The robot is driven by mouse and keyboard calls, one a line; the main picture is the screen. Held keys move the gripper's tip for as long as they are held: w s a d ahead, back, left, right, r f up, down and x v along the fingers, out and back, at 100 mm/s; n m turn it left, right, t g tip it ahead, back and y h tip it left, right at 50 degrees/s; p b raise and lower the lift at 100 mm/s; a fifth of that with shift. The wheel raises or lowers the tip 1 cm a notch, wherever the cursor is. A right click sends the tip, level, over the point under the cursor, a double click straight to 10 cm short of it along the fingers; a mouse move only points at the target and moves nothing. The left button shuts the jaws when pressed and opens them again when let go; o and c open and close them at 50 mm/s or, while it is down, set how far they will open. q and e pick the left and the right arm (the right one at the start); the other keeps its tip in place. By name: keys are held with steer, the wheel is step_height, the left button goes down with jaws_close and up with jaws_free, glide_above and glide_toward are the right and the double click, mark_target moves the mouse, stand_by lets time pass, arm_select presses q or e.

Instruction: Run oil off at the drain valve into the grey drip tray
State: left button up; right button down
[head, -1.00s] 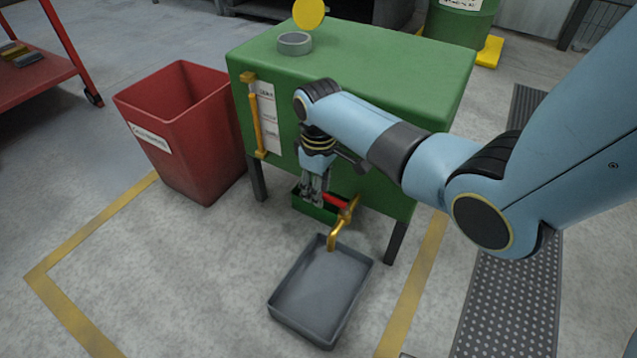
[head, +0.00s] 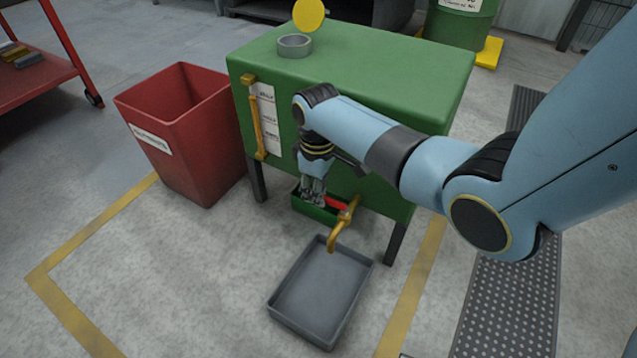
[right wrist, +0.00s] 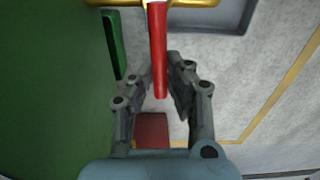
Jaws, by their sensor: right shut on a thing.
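The drain valve (head: 341,232) is a brass spout low on the front of the green tank (head: 365,70), with a red lever (head: 336,203) pointing left. My right gripper (head: 314,198) is shut on the red lever, which also shows between the fingers in the right wrist view (right wrist: 158,60). The grey drip tray (head: 352,310) lies on the floor below, with the spout's mouth over its far end. The tray's floor looks bare and I see no oil stream. My left gripper is not in view.
A red bin (head: 190,135) stands left of the tank. A grey ring-shaped filler neck (head: 295,46) with a raised yellow cap (head: 308,14) is on top. The floor around the tray is clear.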

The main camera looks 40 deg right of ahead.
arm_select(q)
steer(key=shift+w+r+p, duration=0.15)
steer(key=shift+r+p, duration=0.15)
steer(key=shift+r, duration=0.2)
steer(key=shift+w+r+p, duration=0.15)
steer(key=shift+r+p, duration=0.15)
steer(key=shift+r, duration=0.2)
arm_select(e)
steer(key=shift+s+a+n, duration=0.3)
steer(key=shift+a+n, duration=0.2)
steer(key=shift+n, duration=0.6)
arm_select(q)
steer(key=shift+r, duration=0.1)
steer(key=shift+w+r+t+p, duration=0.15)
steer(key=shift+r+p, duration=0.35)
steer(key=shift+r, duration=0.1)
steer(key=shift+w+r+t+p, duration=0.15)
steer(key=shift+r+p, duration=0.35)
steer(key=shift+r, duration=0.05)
arm_select(e)
steer(key=s+a+n, duration=0.1)
steer(key=n, duration=0.1)
steer(key=shift+s+a+n, duration=0.1)
steer(key=shift+n, duration=0.3)
